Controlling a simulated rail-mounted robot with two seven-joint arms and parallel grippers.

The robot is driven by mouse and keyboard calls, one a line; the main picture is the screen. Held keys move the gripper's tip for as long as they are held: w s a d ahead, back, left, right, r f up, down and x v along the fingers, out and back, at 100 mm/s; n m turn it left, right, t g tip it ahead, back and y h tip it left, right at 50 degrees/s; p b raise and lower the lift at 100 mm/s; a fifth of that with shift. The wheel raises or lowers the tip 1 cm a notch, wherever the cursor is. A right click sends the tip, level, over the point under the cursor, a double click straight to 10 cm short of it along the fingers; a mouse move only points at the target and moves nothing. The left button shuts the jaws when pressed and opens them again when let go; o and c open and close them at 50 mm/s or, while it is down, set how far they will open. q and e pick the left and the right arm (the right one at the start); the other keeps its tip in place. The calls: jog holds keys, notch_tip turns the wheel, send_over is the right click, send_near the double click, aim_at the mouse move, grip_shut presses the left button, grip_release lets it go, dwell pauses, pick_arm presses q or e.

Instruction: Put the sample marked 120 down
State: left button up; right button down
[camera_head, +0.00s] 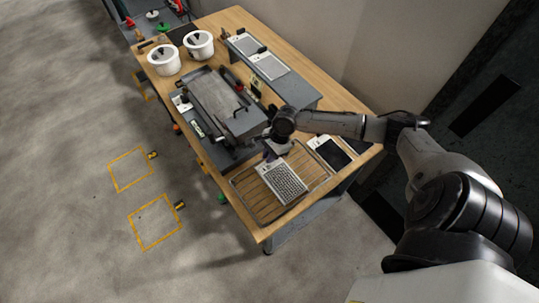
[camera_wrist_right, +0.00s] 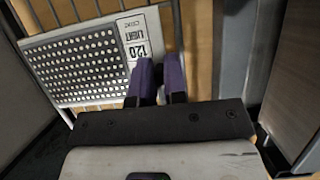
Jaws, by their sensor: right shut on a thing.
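The sample marked 120 (camera_head: 283,184) is a flat light plate with a grid of holes. In the right wrist view the sample (camera_wrist_right: 75,68) shows its printed label "LIGHT CORE 120" at the end by my fingers. My right gripper (camera_head: 271,154) has purple fingertips and is shut on that labelled end; the fingertips (camera_wrist_right: 161,78) also show in the wrist view. The sample is over a slatted rack (camera_head: 243,187) at the table's near end. I cannot tell if it touches the slats. My left gripper is not in view.
A grey machine (camera_head: 222,100) stands mid-table behind the rack. A white-and-black tablet-like item (camera_head: 330,151) lies right of the rack. Two white pots (camera_head: 163,61) (camera_head: 199,44) are at the far end. A grey raised shelf (camera_head: 290,90) runs along the wall side.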

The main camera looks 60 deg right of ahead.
jog(key=c, duration=1.2)
grip_release()
jog(key=shift+o, duration=0.2)
